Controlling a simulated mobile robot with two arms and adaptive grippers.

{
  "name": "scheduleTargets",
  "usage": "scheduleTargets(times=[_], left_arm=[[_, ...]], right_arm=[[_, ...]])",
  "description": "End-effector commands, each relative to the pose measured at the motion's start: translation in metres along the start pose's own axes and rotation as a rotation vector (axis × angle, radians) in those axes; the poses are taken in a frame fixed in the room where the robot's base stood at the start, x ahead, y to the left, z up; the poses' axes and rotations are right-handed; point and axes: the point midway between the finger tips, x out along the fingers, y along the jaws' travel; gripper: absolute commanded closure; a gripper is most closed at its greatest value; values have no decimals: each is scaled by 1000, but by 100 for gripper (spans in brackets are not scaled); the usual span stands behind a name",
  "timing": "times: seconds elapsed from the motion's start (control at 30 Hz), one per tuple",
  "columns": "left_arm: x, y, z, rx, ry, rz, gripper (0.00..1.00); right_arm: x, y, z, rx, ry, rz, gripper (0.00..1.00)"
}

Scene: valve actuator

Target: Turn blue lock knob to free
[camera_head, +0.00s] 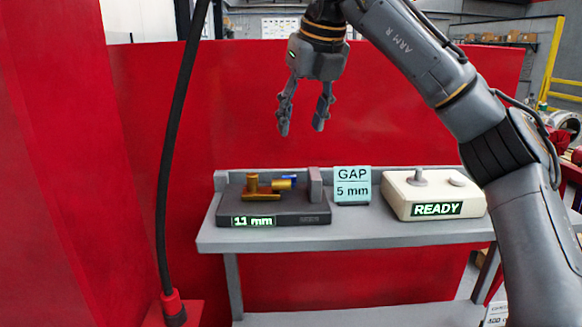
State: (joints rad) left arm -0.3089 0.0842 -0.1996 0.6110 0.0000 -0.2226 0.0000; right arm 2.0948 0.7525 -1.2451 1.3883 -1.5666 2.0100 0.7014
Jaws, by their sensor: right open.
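A brass valve actuator (262,190) sits on a dark grey fixture (300,215) whose display reads what looks like 11 mm. The small blue lock knob (290,178) is at the upper right end of the brass body. My right gripper (302,130) is open and empty, pointing down. It appears above the fixture in the picture and apart from the knob. My left gripper is not in view. Whether the knob is turned to lock or free is too small to tell.
A grey shelf table (345,238) carries the fixture, a pale blue card reading GAP 5 mm (352,186) and a cream box (435,196) showing READY. A red panel (400,110) stands behind. A black cable (176,160) hangs at the left.

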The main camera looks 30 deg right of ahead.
Motion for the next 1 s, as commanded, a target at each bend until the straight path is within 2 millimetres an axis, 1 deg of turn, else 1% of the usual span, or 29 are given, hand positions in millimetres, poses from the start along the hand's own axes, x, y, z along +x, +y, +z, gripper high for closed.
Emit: scheduleTargets(times=[0.03,0.2,0.27,0.4,0.5,0.6,0.7,0.83,1.0], left_arm=[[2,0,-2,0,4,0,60],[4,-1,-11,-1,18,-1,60],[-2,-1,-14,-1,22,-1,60],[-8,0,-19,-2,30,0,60],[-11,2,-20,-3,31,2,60],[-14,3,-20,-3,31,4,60],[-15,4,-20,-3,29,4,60],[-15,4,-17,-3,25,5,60],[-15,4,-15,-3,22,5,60]], right_arm=[[11,0,-1,-1,4,1,49],[42,0,-2,-2,6,1,49],[52,-1,0,0,5,-2,49],[80,-1,0,0,4,-1,49],[97,-1,-1,1,3,-1,49],[109,0,0,1,1,-1,49],[117,0,0,1,1,0,49],[121,0,0,0,0,0,49],[121,0,0,0,0,0,49]])
